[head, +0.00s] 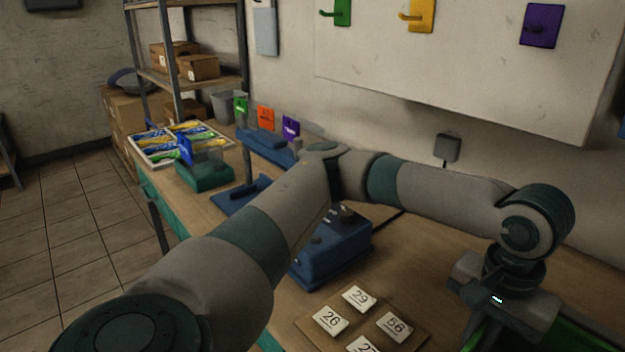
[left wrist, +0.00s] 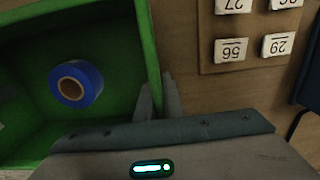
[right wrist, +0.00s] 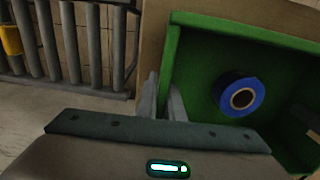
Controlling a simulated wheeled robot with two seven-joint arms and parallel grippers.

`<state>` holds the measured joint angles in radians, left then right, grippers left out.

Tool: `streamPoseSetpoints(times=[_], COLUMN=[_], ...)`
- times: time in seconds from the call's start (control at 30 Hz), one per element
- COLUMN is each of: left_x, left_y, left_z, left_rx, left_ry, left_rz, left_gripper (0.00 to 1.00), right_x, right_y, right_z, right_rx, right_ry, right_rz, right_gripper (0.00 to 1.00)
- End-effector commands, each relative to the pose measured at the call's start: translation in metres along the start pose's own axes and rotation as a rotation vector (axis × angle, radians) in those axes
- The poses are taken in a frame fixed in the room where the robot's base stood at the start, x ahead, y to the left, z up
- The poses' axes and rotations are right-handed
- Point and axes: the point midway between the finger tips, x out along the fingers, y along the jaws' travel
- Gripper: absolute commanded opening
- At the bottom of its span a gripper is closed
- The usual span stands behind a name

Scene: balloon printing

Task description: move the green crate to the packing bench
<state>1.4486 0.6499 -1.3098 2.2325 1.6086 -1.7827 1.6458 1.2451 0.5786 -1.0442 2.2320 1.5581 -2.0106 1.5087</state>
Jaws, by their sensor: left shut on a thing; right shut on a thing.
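The green crate shows at the lower right edge of the head view (head: 490,338), mostly hidden by my left gripper and cut off by the frame. In the left wrist view its wall (left wrist: 149,45) runs between the fingers of my left gripper (left wrist: 158,98), which is shut on it. In the right wrist view the opposite wall (right wrist: 171,60) is between the fingers of my right gripper (right wrist: 163,98), also shut on it. A blue tape roll with a brown core (left wrist: 76,83) lies inside the crate; it also shows in the right wrist view (right wrist: 238,94). The packing bench cannot be made out for certain.
A board of numbered cards (head: 318,338) lies on the wooden table beside the crate. A blue machine (head: 335,250) stands behind it. A tray of colourful packets (head: 140,143) sits farther left. A grey roller conveyor (right wrist: 72,45) shows beyond the crate's right-gripper side.

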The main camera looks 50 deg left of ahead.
Motion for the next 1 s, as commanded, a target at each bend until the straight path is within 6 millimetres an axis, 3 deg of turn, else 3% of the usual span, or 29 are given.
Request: streamPoseSetpoints(times=[0.27,0.3,0.37,0.77,1.0], left_x=[0.014,0.011,0.011,0.008,-0.015], left_y=[0.005,0.005,0.005,0.002,0.002], left_z=[0.001,0.001,0.001,0.000,0.000], left_rx=[0.006,0.006,0.006,0.002,0.002], left_ry=[0.001,0.001,0.000,0.000,0.003], left_rz=[0.013,0.013,0.012,0.006,0.007], left_gripper=[0.00,0.17,0.26,0.26,0.26], right_x=[0.014,0.011,0.011,0.011,0.011], right_y=[-0.006,-0.006,-0.005,-0.002,-0.002], right_z=[0.000,0.000,0.000,0.000,0.000], right_rx=[-0.006,-0.006,-0.005,-0.001,-0.001], right_ry=[0.002,0.002,0.001,0.001,0.000], right_rz=[-0.013,-0.014,-0.012,-0.007,-0.006], right_gripper=[0.00,0.17,0.26,0.26,0.26])
